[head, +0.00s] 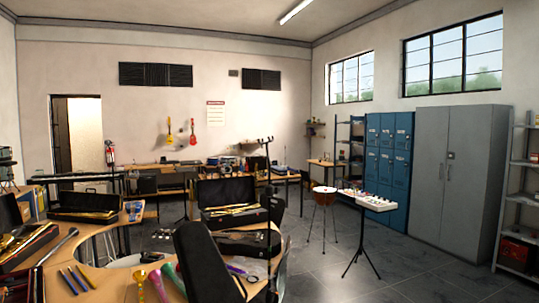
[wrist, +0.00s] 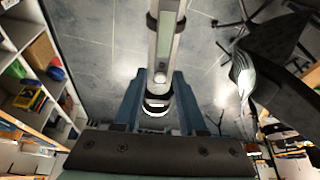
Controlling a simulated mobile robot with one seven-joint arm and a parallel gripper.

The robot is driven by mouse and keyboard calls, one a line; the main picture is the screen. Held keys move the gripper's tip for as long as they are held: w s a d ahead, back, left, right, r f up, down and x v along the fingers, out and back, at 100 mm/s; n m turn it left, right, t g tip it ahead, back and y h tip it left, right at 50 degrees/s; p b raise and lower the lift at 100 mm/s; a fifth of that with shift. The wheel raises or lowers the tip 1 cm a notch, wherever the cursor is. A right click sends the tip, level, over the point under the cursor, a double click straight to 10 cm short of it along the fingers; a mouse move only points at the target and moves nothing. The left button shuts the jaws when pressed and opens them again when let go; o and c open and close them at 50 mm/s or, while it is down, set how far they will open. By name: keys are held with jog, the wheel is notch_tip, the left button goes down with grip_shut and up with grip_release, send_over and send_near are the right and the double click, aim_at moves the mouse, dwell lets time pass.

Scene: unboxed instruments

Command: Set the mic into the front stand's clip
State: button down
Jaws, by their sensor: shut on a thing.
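My gripper (wrist: 157,88) shows in the wrist view with its two blue fingers shut on the mic. The mic (wrist: 165,45) is a grey cylinder with a pale display panel and a round button. It extends from between the fingers to the top of the picture, and its far end is cut off. In the head view, a thin dark upright stand (head: 269,160) rises behind the near table, with small dark fittings at its top. I cannot tell whether this is the front stand, or make out its clip. My gripper and the mic are not seen in the head view.
A curved wooden table (head: 112,283) with open instrument cases and coloured shakers fills the near left. A black case lid (head: 207,262) stands up on it. A small mixer on a tripod (head: 367,200) stands to the right. The grey floor (head: 425,268) at right is clear.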

dwell(0.4)
jog(key=s+d+f+n+t+y, duration=0.1)
jog(key=s+d+f+n, duration=0.3)
jog(key=d+n, duration=0.1)
jog(key=s+d+f+n+t+y, duration=0.1)
jog(key=s+d+f+n+y, duration=0.1)
jog(key=d+n, duration=0.4)
jog(key=shift+s+d+f+y, duration=0.3)
jog(key=shift+s+d+f, duration=0.6)
jog(key=shift+d+f, duration=0.35)
